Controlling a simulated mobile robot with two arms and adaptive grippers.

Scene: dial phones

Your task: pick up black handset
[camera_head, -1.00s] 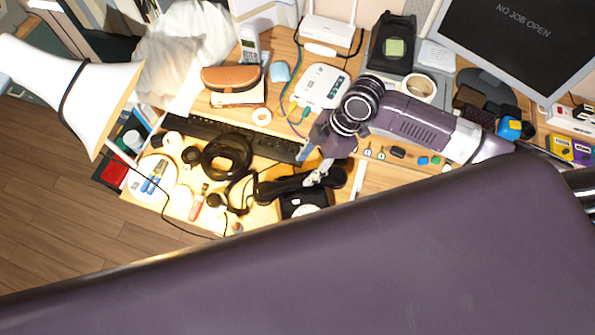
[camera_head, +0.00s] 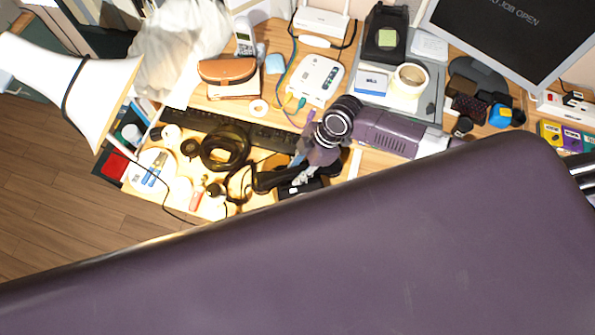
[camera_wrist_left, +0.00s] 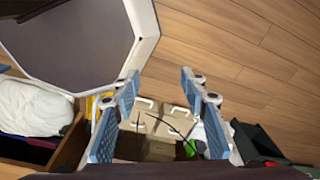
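The black handset (camera_head: 272,180) lies across the black dial phone (camera_head: 299,192) on the desk, with a coiled cord at its left. My right gripper (camera_head: 302,176) points down at the handset's right part, its fingers overlapping it in the head view. The gripper body hides some of the handset, and I cannot tell whether the fingers are closed on it. My left gripper (camera_wrist_left: 160,88) is open and empty in the left wrist view, above the floor and some boxes. It does not show in the head view.
A white lamp (camera_head: 100,80) stands at the left. My own purple arm blocks the foreground.

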